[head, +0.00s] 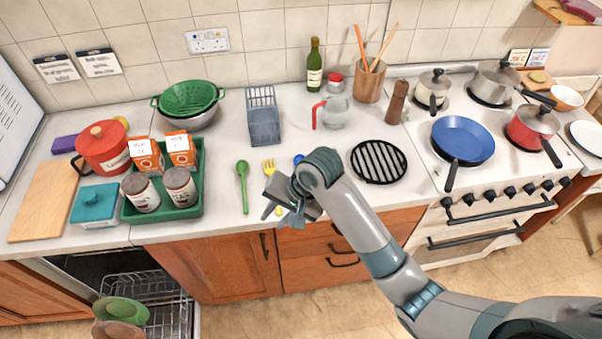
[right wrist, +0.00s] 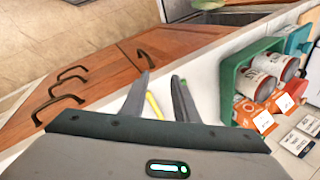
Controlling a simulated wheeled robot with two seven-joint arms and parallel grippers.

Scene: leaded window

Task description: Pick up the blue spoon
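A small blue rounded piece, likely the bowl of the blue spoon (head: 298,159), shows on the counter just behind my right wrist in the head view. The rest of it is hidden by my arm. My right gripper (head: 281,212) is open and empty over the counter's front edge, left of and nearer than the blue piece. In the right wrist view its two fingers (right wrist: 163,82) stand apart, with a yellow handle (right wrist: 154,105) visible between them. I cannot tell how far below them it lies. My left gripper is not in view.
A green tray (head: 190,212) with cartons and jars stands further left.

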